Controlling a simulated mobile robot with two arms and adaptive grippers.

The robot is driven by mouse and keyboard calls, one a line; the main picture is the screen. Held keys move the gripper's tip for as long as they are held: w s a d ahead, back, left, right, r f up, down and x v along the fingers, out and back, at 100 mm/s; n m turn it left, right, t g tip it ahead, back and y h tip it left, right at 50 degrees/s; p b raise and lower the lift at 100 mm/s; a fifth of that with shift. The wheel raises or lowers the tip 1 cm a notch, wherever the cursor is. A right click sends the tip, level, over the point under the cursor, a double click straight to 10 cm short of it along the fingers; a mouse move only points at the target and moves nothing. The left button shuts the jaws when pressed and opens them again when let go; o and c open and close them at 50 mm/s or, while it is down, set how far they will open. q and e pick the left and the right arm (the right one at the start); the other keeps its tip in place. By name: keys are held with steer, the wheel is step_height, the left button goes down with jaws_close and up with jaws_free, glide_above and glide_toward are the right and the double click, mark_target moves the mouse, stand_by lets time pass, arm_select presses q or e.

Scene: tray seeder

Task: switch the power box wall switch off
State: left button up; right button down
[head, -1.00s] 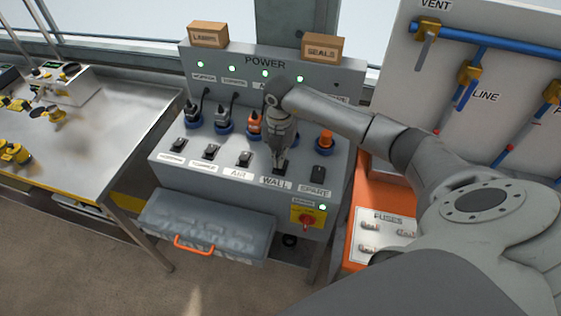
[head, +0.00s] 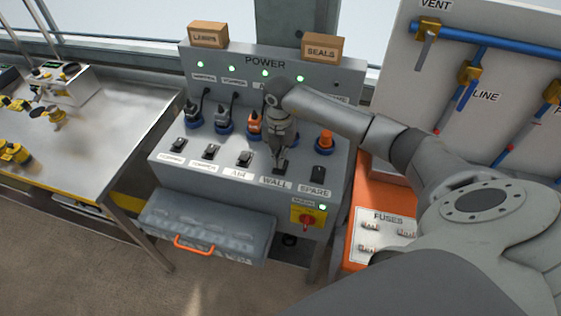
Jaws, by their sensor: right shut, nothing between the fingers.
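The grey power box (head: 335,80) stands in the middle of the head view, with a row of labelled rocker switches along its front slope. The wall switch (head: 280,169) is the black one above the label WALL. My right gripper (head: 278,161) is shut and empty, pointing down with its tips at the wall switch; whether they touch it I cannot tell. The gripper partly covers the switch, so its position is not clear. Several green lights, one over WALL (head: 300,78), glow on the upper panel. My left gripper is not in view.
The spare switch (head: 318,174) is just right of the wall switch, the air switch (head: 245,158) just left. Plugs stand behind, including an orange one (head: 326,139).

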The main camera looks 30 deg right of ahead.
steer(key=shift+s+f+b, duration=0.1)
steer(key=shift+f+b, duration=0.9)
steer(key=shift+f, duration=0.35)
stand_by(0.5)
steer(key=shift+r+p, duration=0.7)
steer(key=shift+r, duration=0.05)
steer(key=shift+r+p, duration=1.9)
steer(key=shift+r, duration=0.95)
steer(key=shift+f, duration=0.1)
